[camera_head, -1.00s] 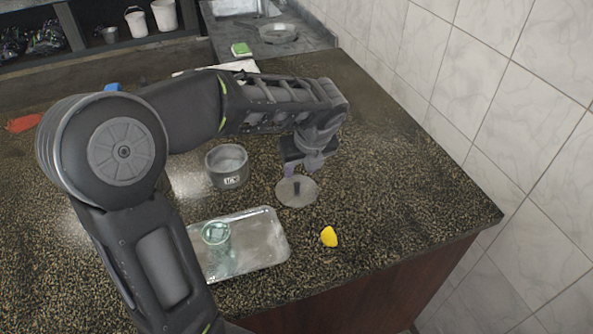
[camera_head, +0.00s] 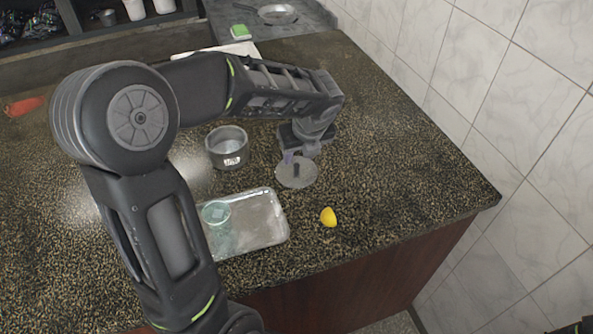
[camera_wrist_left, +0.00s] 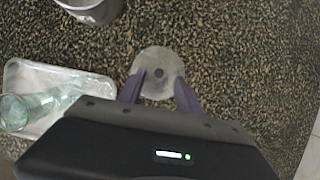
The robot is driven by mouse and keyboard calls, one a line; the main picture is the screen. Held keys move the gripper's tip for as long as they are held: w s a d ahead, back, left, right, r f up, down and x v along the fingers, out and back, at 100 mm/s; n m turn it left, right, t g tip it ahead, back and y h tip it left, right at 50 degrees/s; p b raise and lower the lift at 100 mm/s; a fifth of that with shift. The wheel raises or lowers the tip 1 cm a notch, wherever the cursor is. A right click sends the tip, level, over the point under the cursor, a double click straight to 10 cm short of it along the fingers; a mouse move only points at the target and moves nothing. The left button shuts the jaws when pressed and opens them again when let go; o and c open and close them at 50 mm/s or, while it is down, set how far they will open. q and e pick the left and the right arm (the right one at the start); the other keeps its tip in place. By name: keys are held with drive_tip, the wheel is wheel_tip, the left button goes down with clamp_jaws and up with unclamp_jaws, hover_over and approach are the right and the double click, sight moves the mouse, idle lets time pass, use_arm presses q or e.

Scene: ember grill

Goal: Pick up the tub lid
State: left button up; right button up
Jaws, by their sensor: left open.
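The tub lid is a flat grey disc (camera_head: 306,178) with a dark upright knob at its middle, lying on the speckled counter. It also shows in the left wrist view (camera_wrist_left: 160,60), between and beyond my fingertips. My left gripper (camera_head: 297,157) is open and empty, pointing down just behind the lid's far edge in the head view. In the left wrist view my two purple fingers (camera_wrist_left: 158,86) stand apart on either side of the lid's near part, with the knob farther out. I cannot tell whether they touch it.
A grey tub (camera_head: 228,149) with a label stands left of the lid. A metal tray (camera_head: 268,230) holds a greenish glass (camera_head: 214,215). A yellow lemon piece (camera_head: 328,217) lies in front of the lid. Counter to the right is clear, ending at a tiled wall.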

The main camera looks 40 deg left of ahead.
sight(297, 165)
use_arm(q)
drive_tip(key=x, duration=0.5)
drive_tip(key=shift+s+d+f+p, duration=0.1)
drive_tip(key=shift+s+d+p, duration=0.1)
drive_tip(key=shift+p, duration=0.15)
clamp_jaws()
idle(0.4)
